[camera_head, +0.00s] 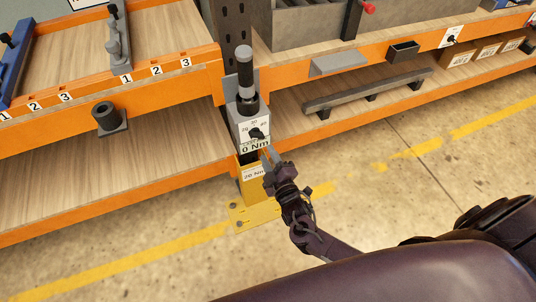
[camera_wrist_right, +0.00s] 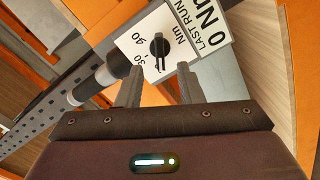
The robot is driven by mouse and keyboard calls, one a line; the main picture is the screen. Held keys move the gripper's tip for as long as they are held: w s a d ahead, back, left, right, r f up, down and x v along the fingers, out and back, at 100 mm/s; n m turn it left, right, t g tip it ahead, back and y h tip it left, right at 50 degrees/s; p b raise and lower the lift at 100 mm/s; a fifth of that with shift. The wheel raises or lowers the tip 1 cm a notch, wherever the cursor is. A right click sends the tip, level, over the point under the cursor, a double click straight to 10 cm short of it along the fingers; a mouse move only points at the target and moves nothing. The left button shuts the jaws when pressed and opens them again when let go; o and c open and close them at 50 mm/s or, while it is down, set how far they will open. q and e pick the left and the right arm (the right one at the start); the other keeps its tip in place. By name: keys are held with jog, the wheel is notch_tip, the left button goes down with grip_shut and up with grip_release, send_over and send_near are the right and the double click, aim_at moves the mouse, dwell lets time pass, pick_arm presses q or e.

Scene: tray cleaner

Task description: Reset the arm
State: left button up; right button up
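My right gripper (camera_head: 268,154) is just in front of the torque station's white dial panel (camera_head: 247,129), at its lower right. In the right wrist view its two fingers (camera_wrist_right: 160,68) stand apart, open, with nothing held between them. The black dial knob (camera_head: 256,133) shows just beyond and between the fingertips in the wrist view (camera_wrist_right: 158,48); I cannot tell whether they touch it. The panel reads 0 Nm, with a LAST RUN label in the wrist view. My left gripper is not in view.
A black and grey handled tool (camera_head: 244,75) stands upright above the panel. A yellow post base (camera_head: 254,212) is below. Orange-edged wooden shelves (camera_head: 110,175) flank the station. A grey bar (camera_head: 365,90) lies on the right shelf. Floor in front is clear.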

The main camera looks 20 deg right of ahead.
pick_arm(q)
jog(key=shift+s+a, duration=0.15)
